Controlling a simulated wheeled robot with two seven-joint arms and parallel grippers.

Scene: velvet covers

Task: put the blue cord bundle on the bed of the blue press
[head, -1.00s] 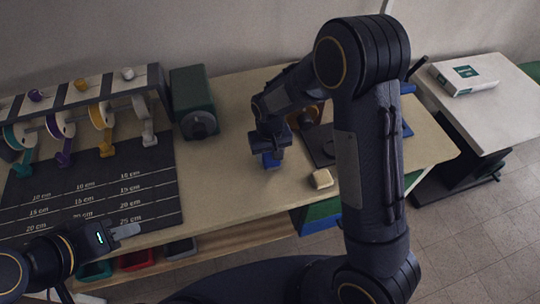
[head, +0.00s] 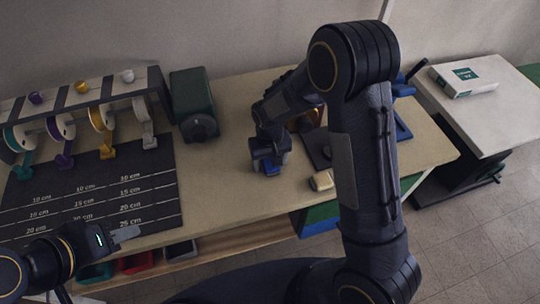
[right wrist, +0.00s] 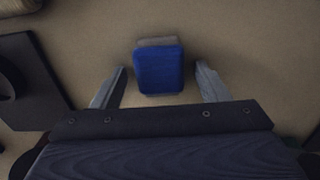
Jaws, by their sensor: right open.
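The blue cord bundle (right wrist: 158,75) lies on the tan bench, between the fingers of my right gripper (right wrist: 161,68) in the right wrist view. A gap shows on each side of it, so the gripper is open around it and not holding it. In the head view my right gripper (head: 268,163) is low over the bench and mostly covers the bundle. The blue press (head: 404,128) is at the right of the bench. My right arm hides much of it, and its bed is not clearly seen. My left gripper (head: 125,233) is over the bench's front left edge, away from the bundle.
A cream block (head: 322,180) lies right of my right gripper. A dark green machine (head: 194,105) and a spool rack (head: 85,100) stand at the back left, with a dark length-marked mat (head: 95,190) before them. A side table (head: 490,115) holds a white box (head: 464,77).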

